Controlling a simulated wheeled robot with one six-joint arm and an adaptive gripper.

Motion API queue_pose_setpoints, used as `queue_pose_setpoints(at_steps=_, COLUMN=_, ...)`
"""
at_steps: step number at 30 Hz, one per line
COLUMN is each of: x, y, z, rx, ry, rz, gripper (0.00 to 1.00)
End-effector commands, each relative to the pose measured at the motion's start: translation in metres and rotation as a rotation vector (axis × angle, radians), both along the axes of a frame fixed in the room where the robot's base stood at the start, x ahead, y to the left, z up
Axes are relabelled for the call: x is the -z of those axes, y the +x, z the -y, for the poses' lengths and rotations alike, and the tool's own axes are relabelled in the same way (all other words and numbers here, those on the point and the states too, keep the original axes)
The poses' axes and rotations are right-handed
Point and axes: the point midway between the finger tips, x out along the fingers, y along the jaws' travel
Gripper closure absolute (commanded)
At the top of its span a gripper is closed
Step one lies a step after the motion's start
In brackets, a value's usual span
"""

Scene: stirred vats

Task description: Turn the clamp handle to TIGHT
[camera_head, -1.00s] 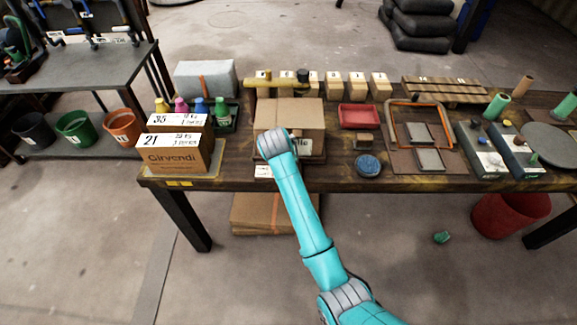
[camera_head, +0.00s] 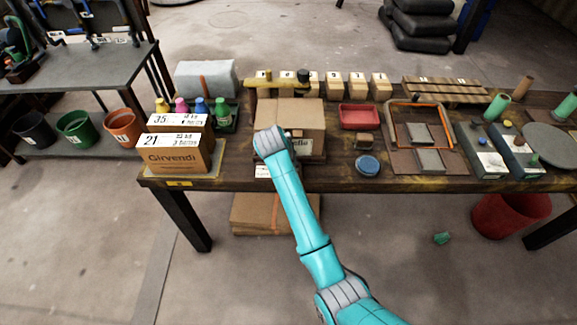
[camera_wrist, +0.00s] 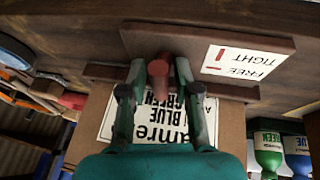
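The clamp handle (camera_wrist: 158,74) is a short dull-red rod with a rounded end, in the wrist view. It stands out from a dark brown wooden plate (camera_wrist: 200,40). A white label (camera_wrist: 245,62) with the words FREE and TIGHT and red marks sits right of it, upside down in this view. My gripper (camera_wrist: 159,78) has one finger on each side of the handle, with narrow gaps visible between fingers and rod. In the head view my arm hides the gripper and the handle, in front of the cardboard box (camera_head: 288,113).
A white card (camera_wrist: 120,125) with printed colour words lies behind the fingers. Green and blue bottles (camera_wrist: 268,150) show at the lower right of the wrist view. In the head view, a numbered box (camera_head: 175,155) stands left of my arm, and a red tray (camera_head: 359,116) and blue disc (camera_head: 368,165) stand right.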

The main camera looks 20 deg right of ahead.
Motion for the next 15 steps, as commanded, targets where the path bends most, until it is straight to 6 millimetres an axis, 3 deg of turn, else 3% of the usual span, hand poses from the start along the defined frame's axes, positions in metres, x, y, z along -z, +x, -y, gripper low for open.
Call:
queue_pose_setpoints(at_steps=8, x=-0.004, y=-0.001, z=-0.002, rx=-0.002, ry=0.001, rz=0.001, gripper=0.69)
queue_pose_setpoints(at_steps=15, x=-0.038, y=-0.011, z=-0.014, rx=-0.002, ry=0.001, rz=0.004, gripper=0.69)
